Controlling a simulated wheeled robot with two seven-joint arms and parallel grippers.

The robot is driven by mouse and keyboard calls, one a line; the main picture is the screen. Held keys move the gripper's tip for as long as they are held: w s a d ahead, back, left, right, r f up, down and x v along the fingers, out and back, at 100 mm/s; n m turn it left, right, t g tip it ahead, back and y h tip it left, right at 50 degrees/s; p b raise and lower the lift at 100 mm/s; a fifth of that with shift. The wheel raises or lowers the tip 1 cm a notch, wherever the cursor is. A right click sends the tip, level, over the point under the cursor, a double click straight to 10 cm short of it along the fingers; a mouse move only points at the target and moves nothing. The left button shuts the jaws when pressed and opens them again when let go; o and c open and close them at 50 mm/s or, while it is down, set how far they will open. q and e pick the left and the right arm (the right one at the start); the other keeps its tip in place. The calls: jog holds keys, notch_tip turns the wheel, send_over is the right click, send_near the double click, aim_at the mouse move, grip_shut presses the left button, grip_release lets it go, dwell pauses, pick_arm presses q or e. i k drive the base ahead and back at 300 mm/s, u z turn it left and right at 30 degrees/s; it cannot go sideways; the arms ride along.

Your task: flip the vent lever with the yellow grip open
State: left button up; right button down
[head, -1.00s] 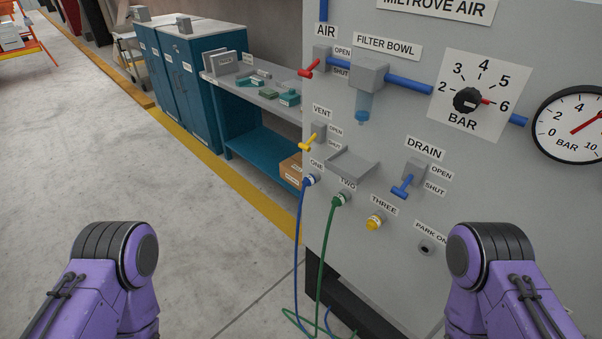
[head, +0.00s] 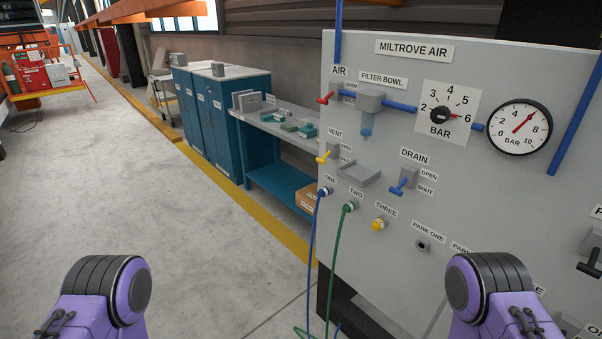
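The vent lever with the yellow grip (head: 323,157) is on the left part of the grey panel, under the VENT label (head: 335,132). Its grip points left and slightly down from its grey block, near the SHUT side in the earlier view. The OPEN and SHUT labels beside it are small and partly hidden now. Both my purple arms show only as elbow-like links at the bottom left and bottom right. Neither gripper is in the picture, and neither arm touches the panel.
A small grey shelf (head: 359,174) juts out just right of the vent lever. Blue (head: 312,250) and green (head: 333,265) hoses hang below it. The red air lever (head: 326,98) and blue drain lever (head: 399,187) are nearby. Open floor (head: 190,230) lies left.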

aim_at(322, 161)
jog(key=u, duration=0.65)
jog(key=i, duration=0.9)
jog(key=z, duration=0.05)
